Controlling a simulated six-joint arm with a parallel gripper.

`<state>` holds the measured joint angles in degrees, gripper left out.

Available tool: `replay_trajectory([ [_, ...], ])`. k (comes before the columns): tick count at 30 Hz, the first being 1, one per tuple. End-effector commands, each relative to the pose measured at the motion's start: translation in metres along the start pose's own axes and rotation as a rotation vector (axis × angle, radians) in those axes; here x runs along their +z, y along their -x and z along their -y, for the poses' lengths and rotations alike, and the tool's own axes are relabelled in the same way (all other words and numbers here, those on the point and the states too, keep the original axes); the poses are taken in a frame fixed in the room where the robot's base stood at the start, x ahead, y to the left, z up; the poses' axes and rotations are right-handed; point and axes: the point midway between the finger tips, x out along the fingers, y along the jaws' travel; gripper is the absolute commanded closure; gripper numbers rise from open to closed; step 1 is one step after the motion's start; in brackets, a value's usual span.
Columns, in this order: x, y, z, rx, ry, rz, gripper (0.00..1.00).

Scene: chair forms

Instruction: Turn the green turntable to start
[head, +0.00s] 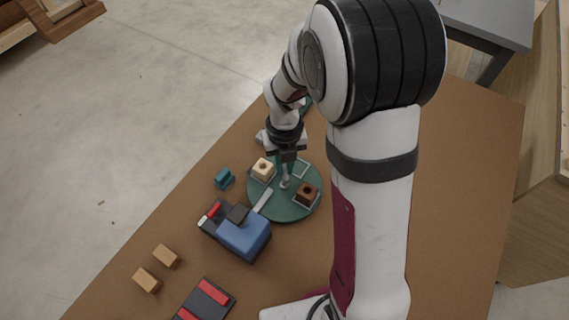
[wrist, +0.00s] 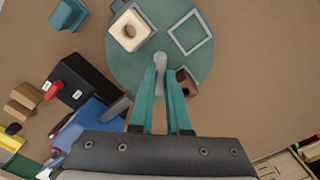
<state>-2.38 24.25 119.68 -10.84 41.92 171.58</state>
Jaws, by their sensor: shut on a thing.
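The green turntable (head: 301,213) is a flat round disc on the brown table; it also shows in the wrist view (wrist: 120,78). A cream block with a round hole (head: 263,168) and a brown block with a hole (head: 307,194) sit on it. The wrist view shows an empty pale square outline (wrist: 191,32) on the disc. My gripper (head: 286,178) reaches down over the disc. In the wrist view its teal fingers (wrist: 161,75) are shut on a grey handle (wrist: 160,58) near the disc's middle. The fingers partly hide the brown block there.
A blue and black device (head: 244,236) with a red part stands close to the turntable's front left. A teal block (head: 224,178) lies left of the disc. Two wooden blocks (head: 147,280) and a dark tray with red bars (head: 208,300) are nearer the front.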

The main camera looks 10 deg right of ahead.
Motion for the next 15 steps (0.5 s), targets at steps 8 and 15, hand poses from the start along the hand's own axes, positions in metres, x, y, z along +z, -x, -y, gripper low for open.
replay_trajectory([
  [8,0.0003,0.0001,-0.0002,0.000,0.000,0.001,0.58],
  [15,0.0001,0.0000,0.0000,0.000,0.001,0.000,0.55],
])
